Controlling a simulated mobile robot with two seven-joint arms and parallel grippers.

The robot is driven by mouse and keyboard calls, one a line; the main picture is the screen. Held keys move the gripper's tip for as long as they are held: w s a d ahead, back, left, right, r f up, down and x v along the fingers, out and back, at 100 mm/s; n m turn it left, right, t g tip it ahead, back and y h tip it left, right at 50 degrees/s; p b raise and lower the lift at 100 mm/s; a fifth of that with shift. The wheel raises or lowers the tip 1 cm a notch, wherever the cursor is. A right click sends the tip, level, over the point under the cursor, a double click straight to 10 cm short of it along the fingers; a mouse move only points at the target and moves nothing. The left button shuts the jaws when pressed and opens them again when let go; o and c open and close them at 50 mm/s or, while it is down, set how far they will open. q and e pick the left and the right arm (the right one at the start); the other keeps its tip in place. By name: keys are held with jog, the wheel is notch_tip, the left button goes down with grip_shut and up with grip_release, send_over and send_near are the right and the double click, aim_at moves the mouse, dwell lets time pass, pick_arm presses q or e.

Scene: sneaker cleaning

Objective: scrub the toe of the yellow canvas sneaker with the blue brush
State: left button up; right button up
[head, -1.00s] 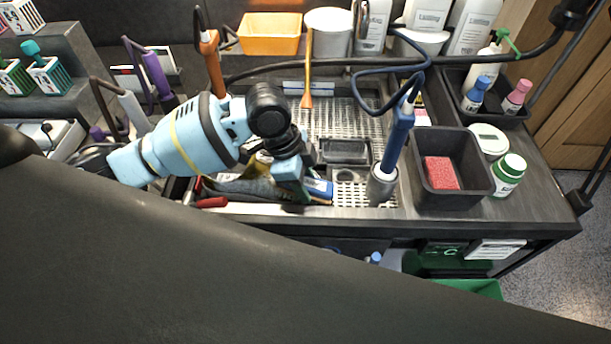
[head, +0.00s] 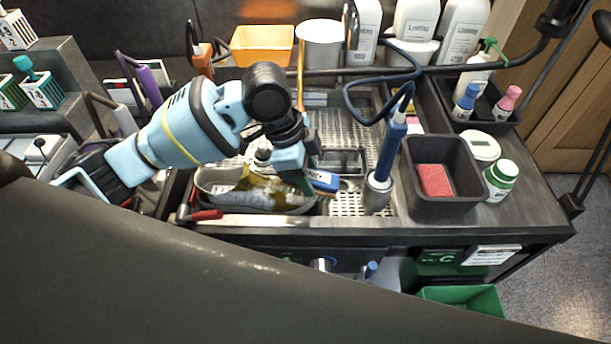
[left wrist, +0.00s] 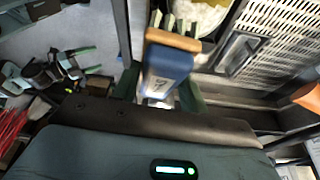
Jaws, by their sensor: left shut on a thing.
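The yellow canvas sneaker (head: 262,194) lies in the sink area in the head view, with whitish patches on its yellow upper. My left gripper (head: 304,180) is at its right end, shut on the blue brush (head: 323,181). In the left wrist view the blue brush (left wrist: 168,72) sits between the dark green fingers of the left gripper (left wrist: 160,88). Its wooden strip and pale bristles point away from me. A yellow-white part of the sneaker (left wrist: 203,14) shows just beyond the bristles. I cannot tell whether bristles and sneaker touch. My right gripper is not in view.
A blue-handled tool (head: 392,140) stands upright in a grey holder right of the brush. A black bin (head: 447,192) with a red sponge (head: 434,180) stands farther right. A red-handled tool (head: 206,215) lies at the sink's front edge. A metal grate (head: 345,125) lies behind.

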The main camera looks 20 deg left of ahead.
aim_at(317, 175)
pick_arm(q)
jog(key=shift+r, duration=0.15)
jog(key=shift+d+r, duration=0.2)
jog(key=shift+r, duration=0.5)
jog(key=shift+d+r, duration=0.15)
jog(key=shift+r, duration=0.5)
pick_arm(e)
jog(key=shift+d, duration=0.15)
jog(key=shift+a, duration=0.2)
